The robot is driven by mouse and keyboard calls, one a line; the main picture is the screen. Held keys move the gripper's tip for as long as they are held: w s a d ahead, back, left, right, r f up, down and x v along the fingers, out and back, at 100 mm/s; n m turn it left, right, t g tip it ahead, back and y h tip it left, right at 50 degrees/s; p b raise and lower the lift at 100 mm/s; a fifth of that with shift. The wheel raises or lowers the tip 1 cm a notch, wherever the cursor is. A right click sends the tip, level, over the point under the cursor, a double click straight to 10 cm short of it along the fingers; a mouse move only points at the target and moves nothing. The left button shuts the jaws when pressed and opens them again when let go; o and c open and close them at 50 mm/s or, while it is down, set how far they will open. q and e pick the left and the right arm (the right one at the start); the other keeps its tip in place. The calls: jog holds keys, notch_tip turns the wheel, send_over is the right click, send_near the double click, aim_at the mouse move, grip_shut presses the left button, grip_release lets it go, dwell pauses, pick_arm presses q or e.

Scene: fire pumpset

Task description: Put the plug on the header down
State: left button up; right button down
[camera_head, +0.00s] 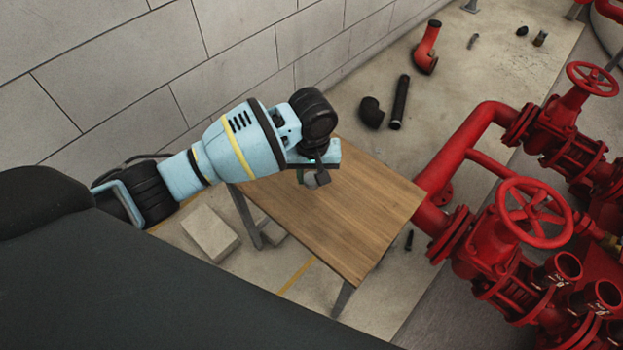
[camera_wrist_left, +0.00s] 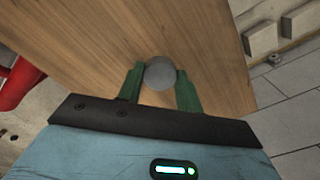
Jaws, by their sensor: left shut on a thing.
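The plug (camera_wrist_left: 160,73) is a grey, round-topped piece between the green fingers of my left gripper (camera_wrist_left: 158,90) in the left wrist view. In the head view my left gripper (camera_head: 312,176) is over the wooden table (camera_head: 365,215), pointing down, with a small grey part of the plug (camera_head: 322,177) showing below it. The gripper is shut on the plug. I cannot tell whether the plug touches the tabletop. The red header (camera_head: 470,235), with valve wheels and open outlets, stands to the right of the table. My right gripper is not in view.
The tabletop around the gripper is bare. A black pipe (camera_head: 399,102), a black elbow (camera_head: 371,113) and a red elbow (camera_head: 427,48) lie on the floor behind. Pale blocks (camera_head: 210,234) lie beside the table. A block wall (camera_head: 130,75) runs along the back left.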

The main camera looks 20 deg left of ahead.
aim_at(311, 175)
pick_arm(q)
jog(key=shift+w+a, duration=0.1)
jog(key=shift+w, duration=0.05)
jog(key=shift+w+a+f, duration=0.1)
jog(key=shift+w+a, duration=0.15)
jog(key=shift+w, duration=0.15)
notch_tip(311, 175, down, 3)
jog(key=shift+s+f+b, duration=0.1)
jog(key=shift+f+b, duration=0.05)
jog(key=shift+b, duration=0.4)
jog(key=o, duration=1.1)
jog(key=shift+f, duration=0.15)
